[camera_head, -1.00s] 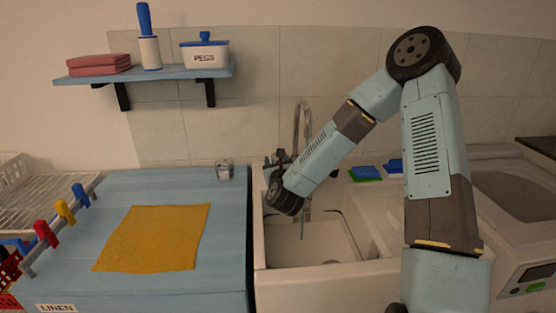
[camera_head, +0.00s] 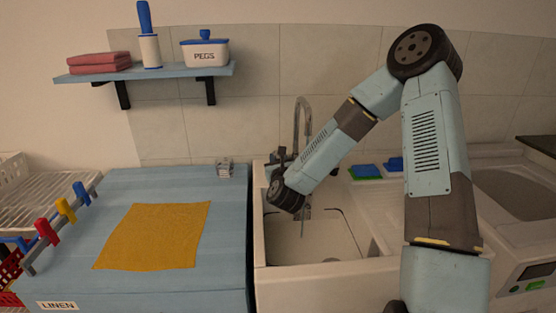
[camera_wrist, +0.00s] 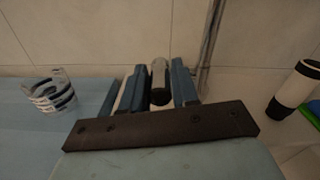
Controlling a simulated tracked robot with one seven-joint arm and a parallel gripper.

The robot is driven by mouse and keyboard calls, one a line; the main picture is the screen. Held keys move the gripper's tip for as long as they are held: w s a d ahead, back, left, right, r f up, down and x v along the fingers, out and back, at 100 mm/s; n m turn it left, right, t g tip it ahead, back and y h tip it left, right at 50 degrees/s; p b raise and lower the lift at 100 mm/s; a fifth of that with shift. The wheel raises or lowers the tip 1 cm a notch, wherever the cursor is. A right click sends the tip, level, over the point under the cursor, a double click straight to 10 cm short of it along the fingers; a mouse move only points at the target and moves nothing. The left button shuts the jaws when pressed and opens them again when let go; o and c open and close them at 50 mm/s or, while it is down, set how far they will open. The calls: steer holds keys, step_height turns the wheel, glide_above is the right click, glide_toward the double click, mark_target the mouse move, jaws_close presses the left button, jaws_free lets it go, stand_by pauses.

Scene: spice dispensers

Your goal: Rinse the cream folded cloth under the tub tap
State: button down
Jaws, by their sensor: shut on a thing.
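The silver gooseneck tap (camera_head: 302,112) rises behind the white tub (camera_head: 262,235). A thin vertical streak hangs below the spout, and I cannot tell whether it is water. My gripper (camera_wrist: 158,88) is shut on a grey and dark rounded piece (camera_wrist: 159,72), which looks like the tap's handle. In the head view my gripper is mostly hidden behind my wrist, beside the tap. I cannot make out a cream folded cloth in either view; part of the tub is hidden by my arm. A mustard cloth (camera_head: 155,237) lies flat on the blue counter left of the tub.
A small striped glass (camera_head: 224,168) stands on the counter's back right edge, left of my gripper. Green and blue pads (camera_head: 366,172) lie right of the tub. A rail with coloured pegs (camera_head: 62,210) is at left. A shelf (camera_head: 150,73) hangs above.

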steer(key=shift+r, duration=0.15)
steer(key=c, duration=0.8)
jaws_free()
steer(key=shift+c, duration=0.2)
steer(key=shift+s, duration=0.1)
